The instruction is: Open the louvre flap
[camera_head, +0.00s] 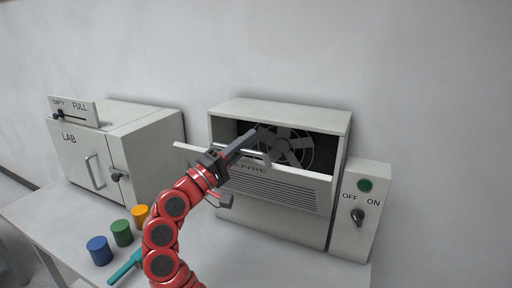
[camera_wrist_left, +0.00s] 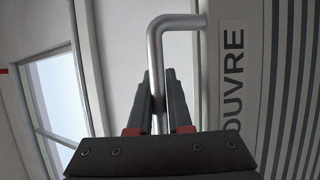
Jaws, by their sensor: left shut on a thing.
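The louvre flap (camera_head: 290,188) is a white slatted panel on the front of the furnace box. It is tilted outward at the top, and a dark opening with a fan (camera_head: 288,147) shows behind it. My left gripper (camera_head: 254,140) is at the flap's top edge, shut on the metal bar handle (camera_head: 257,152). In the left wrist view the two fingers (camera_wrist_left: 159,100) close around the handle's grey bar (camera_wrist_left: 157,60), beside the printed label (camera_wrist_left: 233,85) on the flap. Part of the label is hidden by my arm in the head view. My right gripper is not in view.
A control box with a green button (camera_head: 365,185) and an OFF/ON knob (camera_head: 357,216) stands right of the furnace. A white LAB cabinet (camera_head: 90,150) is at the left. Blue (camera_head: 99,250), green (camera_head: 122,233) and orange (camera_head: 140,215) cylinders stand near my arm on the white table (camera_head: 50,218).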

